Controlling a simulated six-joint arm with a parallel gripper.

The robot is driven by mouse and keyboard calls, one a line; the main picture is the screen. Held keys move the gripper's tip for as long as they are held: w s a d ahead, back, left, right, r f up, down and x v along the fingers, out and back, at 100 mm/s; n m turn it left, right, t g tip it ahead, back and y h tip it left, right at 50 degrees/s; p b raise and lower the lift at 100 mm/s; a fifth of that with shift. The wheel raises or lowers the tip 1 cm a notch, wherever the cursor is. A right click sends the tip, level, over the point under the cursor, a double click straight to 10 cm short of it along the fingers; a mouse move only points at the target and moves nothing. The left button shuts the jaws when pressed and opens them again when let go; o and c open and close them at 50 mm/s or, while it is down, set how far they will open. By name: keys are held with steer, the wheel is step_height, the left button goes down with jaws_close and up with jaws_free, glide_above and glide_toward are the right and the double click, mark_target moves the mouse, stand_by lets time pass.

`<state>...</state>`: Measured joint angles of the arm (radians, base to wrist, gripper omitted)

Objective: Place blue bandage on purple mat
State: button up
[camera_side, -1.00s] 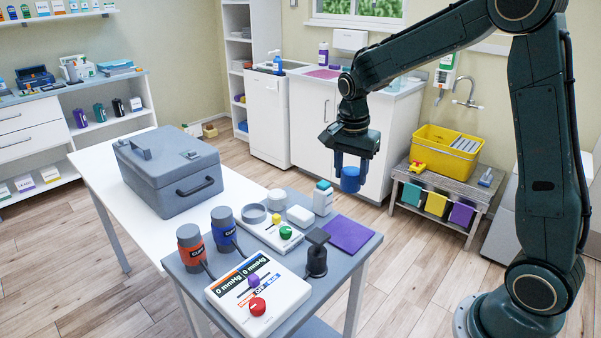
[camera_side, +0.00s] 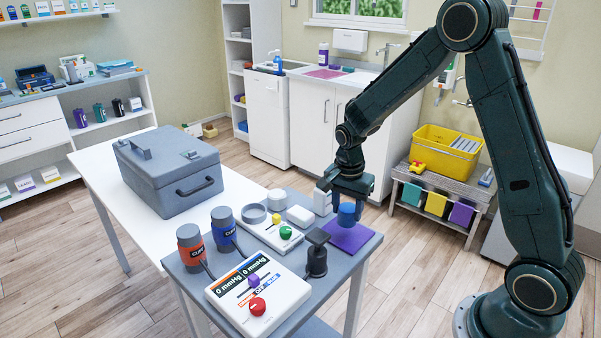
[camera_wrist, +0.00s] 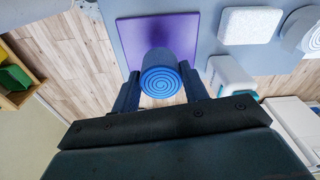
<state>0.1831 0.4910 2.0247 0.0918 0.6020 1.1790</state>
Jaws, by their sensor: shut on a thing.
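The blue bandage (camera_side: 347,215) is a rolled cylinder, and its spiral end faces the camera in the wrist view (camera_wrist: 160,82). My gripper (camera_side: 350,205) is shut on it, with one finger on each side of the roll. The purple mat (camera_side: 347,238) lies flat at the right corner of the grey table, and it also shows in the wrist view (camera_wrist: 130,35). The bandage is upright over the mat, at or just above its surface; I cannot tell whether it touches. Part of the mat is hidden behind the bandage and fingers.
A white bottle (camera_side: 322,201) stands close beside my gripper. A black knob-like device (camera_side: 316,255) stands left of the mat. A white block (camera_side: 300,216), a gauge box (camera_side: 258,292) and two cuffs (camera_side: 190,245) crowd the rest of the grey table (camera_side: 335,270).

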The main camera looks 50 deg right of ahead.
mark_target(347, 209)
steer(key=shift+f, duration=1.5)
steer(key=shift+f, duration=0.15)
steer(key=o, duration=1.1)
steer(key=shift+c, duration=0.2)
steer(key=r, duration=1.1)
steer(key=shift+a+r, duration=0.1)
steer(key=shift+a, duration=0.3)
steer(key=shift+r, duration=0.55)
